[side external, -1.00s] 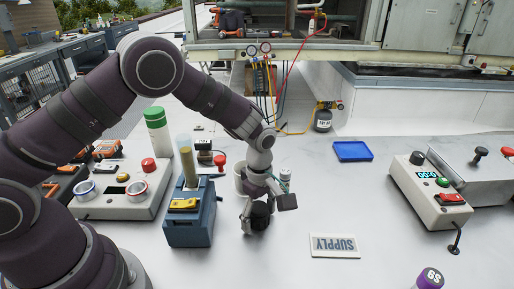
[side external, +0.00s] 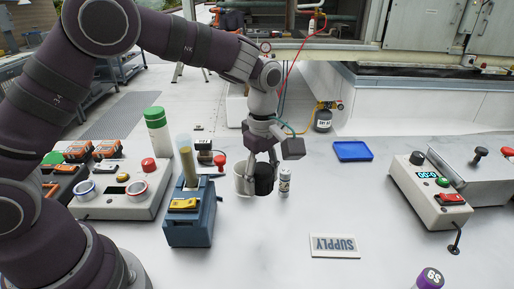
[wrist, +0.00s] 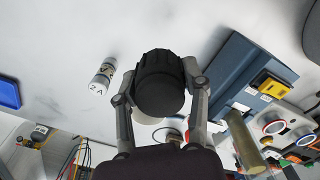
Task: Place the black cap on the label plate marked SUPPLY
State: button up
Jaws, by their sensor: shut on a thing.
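The black cap (side external: 263,179) is held between the fingers of my gripper (side external: 262,163), which is shut on it. In the side view the cap appears lifted off the table, in front of a white cup-like thing (side external: 242,181). In the wrist view the ribbed black cap (wrist: 160,85) sits between both fingers (wrist: 162,95). The label plate marked SUPPLY (side external: 335,246) lies flat and bare on the table, to the right of and nearer than my gripper. The plate does not show in the wrist view.
A blue box with a yellow part (side external: 190,214) is on the left. A blue tray (side external: 353,151) and a grey switch unit (side external: 430,190) are on the right.

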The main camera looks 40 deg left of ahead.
jog(key=w+d+m, duration=0.4)
jog(key=d+m, duration=0.3)
jog(key=m, duration=1.1)
send_near(318, 245)
jog(key=shift+m, duration=0.4)
notch_tip(318, 245, down, 8)
jog(key=shift+r, duration=0.2)
jog(key=o, duration=1)
jog(key=shift+r, duration=0.1)
